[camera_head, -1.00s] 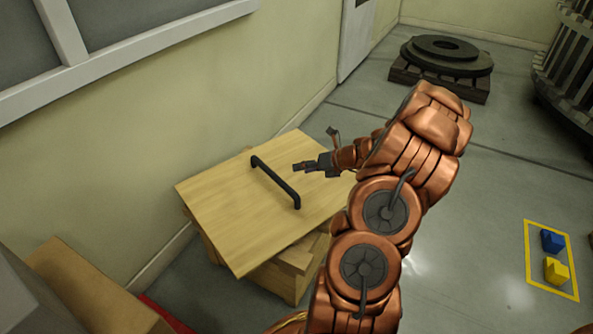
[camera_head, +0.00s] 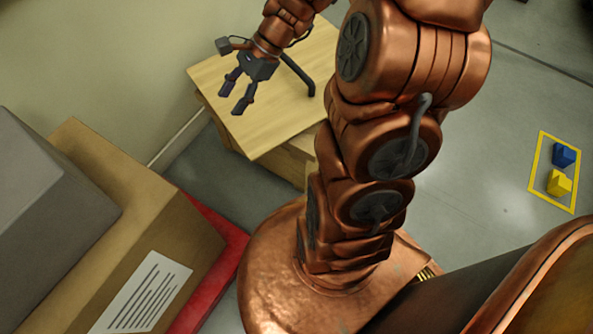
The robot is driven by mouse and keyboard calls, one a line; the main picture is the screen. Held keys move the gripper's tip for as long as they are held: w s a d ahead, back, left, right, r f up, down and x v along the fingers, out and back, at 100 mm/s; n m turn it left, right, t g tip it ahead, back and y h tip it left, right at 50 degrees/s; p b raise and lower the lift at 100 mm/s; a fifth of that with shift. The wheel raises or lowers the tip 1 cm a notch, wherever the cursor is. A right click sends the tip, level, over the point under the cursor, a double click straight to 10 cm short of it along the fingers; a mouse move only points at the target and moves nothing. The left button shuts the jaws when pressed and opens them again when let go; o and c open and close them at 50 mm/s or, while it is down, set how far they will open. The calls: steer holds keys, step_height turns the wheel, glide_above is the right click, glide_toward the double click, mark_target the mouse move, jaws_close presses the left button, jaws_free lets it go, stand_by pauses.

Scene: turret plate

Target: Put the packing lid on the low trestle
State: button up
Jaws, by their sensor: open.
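The packing lid (camera_head: 265,135) is a flat pale wooden board with a dark bar handle (camera_head: 298,75) on top. It lies flat, near the wall, on a pale wooden support (camera_head: 290,163) and overhangs it. Most of the support is hidden beneath the lid, so I cannot tell whether it is the low trestle or a crate. My gripper (camera_head: 231,101) is open and empty. Its fingers point down and left, and it appears above the lid's left part, left of the handle and apart from it. My arm hides the lid's right side.
A cardboard box (camera_head: 180,232) with a white label and a grey box (camera_head: 40,215) stand at the left, beside something red (camera_head: 215,265). At the right, a yellow floor outline (camera_head: 533,165) holds a blue block (camera_head: 564,154) and a yellow block (camera_head: 558,183). The floor between is clear.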

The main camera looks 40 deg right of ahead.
steer(key=s+a+r+n+g+h, duration=0.1)
steer(key=s+a+n+g+h, duration=0.15)
steer(key=s+n, duration=0.35)
steer(key=s+a+r+n+g+h, duration=0.1)
steer(key=s+a+n+g, duration=0.15)
steer(key=s+n, duration=0.4)
steer(key=s+d+n+h, duration=0.2)
steer(key=s+n+h, duration=0.2)
steer(key=s, duration=0.8)
steer(key=shift+d+r+n, duration=0.4)
steer(key=shift+r+n, duration=0.05)
steer(key=shift+n, duration=0.6)
steer(key=shift+r+h, duration=0.1)
steer(key=shift+h, duration=0.15)
